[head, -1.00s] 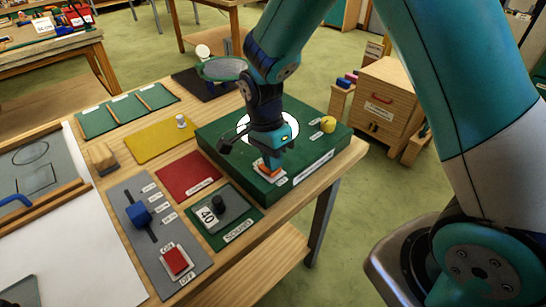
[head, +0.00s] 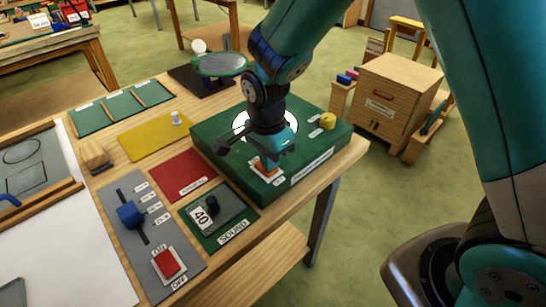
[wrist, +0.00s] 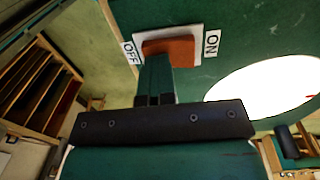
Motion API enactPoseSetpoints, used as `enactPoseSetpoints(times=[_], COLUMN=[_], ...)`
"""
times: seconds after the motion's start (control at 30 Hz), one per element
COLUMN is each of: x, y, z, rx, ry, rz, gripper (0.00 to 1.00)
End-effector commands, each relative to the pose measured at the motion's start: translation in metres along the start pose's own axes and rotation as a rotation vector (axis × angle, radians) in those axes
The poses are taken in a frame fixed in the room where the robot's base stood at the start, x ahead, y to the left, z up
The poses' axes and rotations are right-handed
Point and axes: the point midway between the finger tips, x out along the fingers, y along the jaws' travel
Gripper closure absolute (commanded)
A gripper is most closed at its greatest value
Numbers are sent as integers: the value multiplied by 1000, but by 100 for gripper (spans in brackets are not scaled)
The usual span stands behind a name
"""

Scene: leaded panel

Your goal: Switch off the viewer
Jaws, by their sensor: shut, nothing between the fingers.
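The viewer is a green box (head: 312,146) on the right part of the bench, with a bright white disc on its top. An orange rocker switch on a white plate sits near its front edge; the switch (wrist: 170,50) shows in the wrist view between labels OFF on the left and ON on the right. My gripper (head: 268,162) is shut and points down at this switch. In the wrist view the closed fingertips (wrist: 156,62) overlap the lower edge of the switch, towards its OFF side; I cannot tell whether they touch it. The disc (wrist: 265,90) is lit white.
A yellow knob (head: 327,121) stands on the box's right corner. A SOUND dial panel (head: 240,212), a red ON/OFF switch (head: 167,263) and a blue slider (head: 130,214) lie to the left. A round lens on a stand (head: 222,64) rises behind my gripper.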

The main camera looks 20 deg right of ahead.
Motion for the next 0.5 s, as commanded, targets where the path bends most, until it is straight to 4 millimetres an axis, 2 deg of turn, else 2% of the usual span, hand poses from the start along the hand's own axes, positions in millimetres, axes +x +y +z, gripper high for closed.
enactPoseSetpoints(times=[0.03, 0.2, 0.5], x=[6, 5, 4], y=[-4, -12, -12], z=[-1, -1, -1], rx=[3, 3, 3], ry=[2, 2, 2], rz=[-3, -7, -5], gripper=[100, 100, 100])
